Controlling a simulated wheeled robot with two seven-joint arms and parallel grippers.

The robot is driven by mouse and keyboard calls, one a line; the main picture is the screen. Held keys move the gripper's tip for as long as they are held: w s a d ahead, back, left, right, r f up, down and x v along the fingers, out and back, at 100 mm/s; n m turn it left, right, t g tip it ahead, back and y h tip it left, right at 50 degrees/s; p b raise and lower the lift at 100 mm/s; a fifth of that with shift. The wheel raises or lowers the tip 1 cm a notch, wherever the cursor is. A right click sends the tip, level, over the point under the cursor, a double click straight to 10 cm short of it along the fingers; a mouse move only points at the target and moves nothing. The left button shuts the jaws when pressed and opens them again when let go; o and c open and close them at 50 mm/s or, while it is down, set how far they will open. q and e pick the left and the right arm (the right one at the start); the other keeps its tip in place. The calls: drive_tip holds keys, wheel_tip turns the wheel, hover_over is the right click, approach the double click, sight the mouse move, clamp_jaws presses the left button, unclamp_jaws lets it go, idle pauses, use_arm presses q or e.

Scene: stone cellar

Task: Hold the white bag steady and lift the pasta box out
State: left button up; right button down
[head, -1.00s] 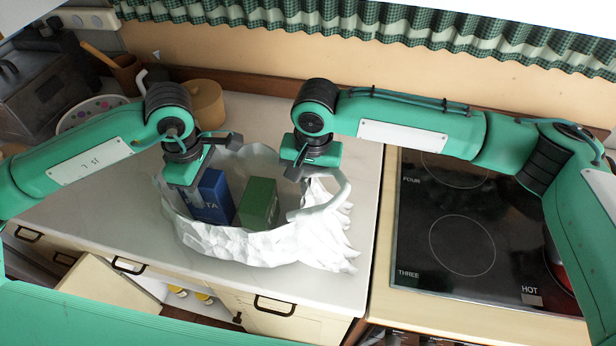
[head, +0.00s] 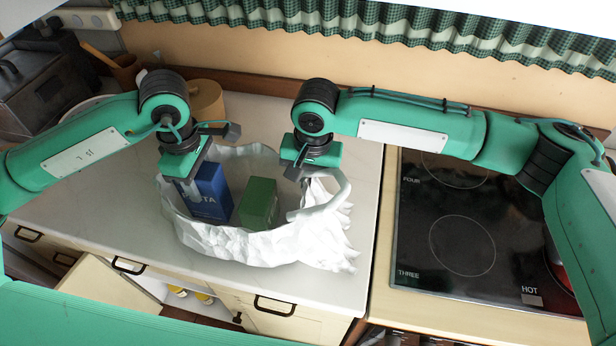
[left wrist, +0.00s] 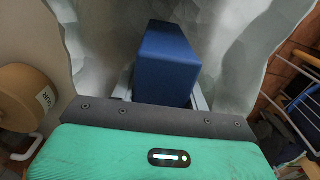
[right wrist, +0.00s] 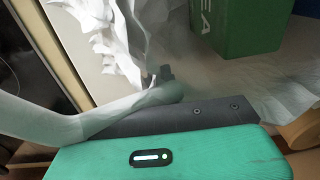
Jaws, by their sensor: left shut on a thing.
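The blue pasta box (head: 215,192) stands roughly upright in the left part of the open white bag (head: 250,248), its lower part hidden by the bag's front wall. My left gripper (head: 192,188) is shut on the box from above. In the left wrist view the blue box (left wrist: 167,65) fills the space between the fingers. My right gripper (head: 296,170) is at the bag's right side, by its white handle (head: 325,200). In the right wrist view the handle (right wrist: 105,120) crosses in front of the fingers and hides most of them, so its grip is unclear.
A green box (head: 259,203) stands in the bag just right of the pasta box. A black cooktop (head: 460,240) lies to the right. A tan round container (head: 207,100) stands behind the bag. The counter (head: 110,205) left of the bag is clear.

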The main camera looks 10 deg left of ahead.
use_arm(q)
wheel_tip(320, 180, up, 20)
drive_tip(key=shift+f, duration=0.15)
idle(1.7)
use_arm(e)
drive_tip(key=c, duration=1.6)
unclamp_jaws()
drive_tip(key=shift+o, duration=0.2)
drive_tip(key=shift+r, duration=0.15)
wheel_tip(320, 180, up, 12)
drive_tip(key=shift+d, duration=0.45)
